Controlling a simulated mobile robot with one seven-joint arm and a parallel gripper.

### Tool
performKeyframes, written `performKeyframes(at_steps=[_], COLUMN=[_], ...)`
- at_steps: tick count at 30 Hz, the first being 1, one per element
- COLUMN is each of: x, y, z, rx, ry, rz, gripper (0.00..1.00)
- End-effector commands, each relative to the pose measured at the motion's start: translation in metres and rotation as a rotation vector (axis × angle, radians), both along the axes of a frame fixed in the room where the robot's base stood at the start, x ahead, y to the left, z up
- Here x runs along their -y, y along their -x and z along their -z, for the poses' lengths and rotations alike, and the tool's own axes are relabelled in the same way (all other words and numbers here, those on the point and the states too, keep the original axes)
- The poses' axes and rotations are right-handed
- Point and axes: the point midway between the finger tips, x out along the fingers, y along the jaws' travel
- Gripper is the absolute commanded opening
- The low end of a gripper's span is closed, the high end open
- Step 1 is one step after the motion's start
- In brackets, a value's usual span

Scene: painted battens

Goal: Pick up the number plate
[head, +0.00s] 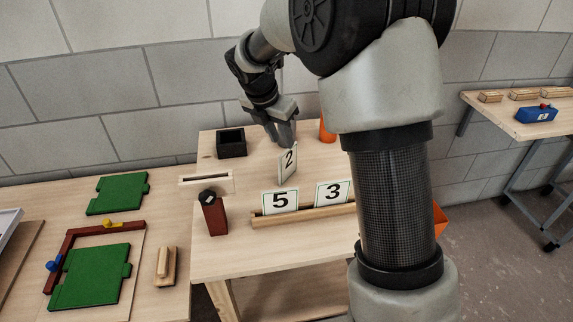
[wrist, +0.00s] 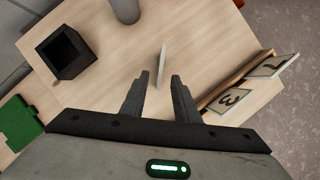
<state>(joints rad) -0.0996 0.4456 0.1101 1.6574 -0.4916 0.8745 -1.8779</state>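The white number plate with a black 2 (head: 287,163) stands on edge on the wooden table, apart from the rack. My gripper (head: 286,140) is right above it, fingers pointing down. In the wrist view the plate (wrist: 161,65) shows as a thin pale edge, seen between and just beyond the fingertips of my gripper (wrist: 159,80). The fingers are apart, with a gap on each side of the plate.
A black open box (head: 231,143) stands behind left, and a slotted pale block (head: 206,182) lies before it. A dark red block with a black knob (head: 214,214) stands near the left edge. An orange cylinder (head: 327,130) is at the back. Green boards (head: 92,276) lie on the left table.

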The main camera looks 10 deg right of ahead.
Motion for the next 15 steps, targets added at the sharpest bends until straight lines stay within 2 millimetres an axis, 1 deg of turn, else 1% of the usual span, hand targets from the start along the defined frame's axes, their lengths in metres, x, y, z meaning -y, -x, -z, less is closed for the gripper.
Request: performKeyframes(at_steps=[1,6,10,15], x=[0.004,0.013,0.018,0.02], y=[-0.003,-0.012,-0.017,-0.02], z=[0.015,0.046,0.06,0.067], rx=[-0.002,-0.002,0.0,0.001], ry=[0.001,0.0,0.0,-0.001], rz=[0.002,0.002,0.002,0.003], gripper=[0.28,0.28,0.28,0.28])
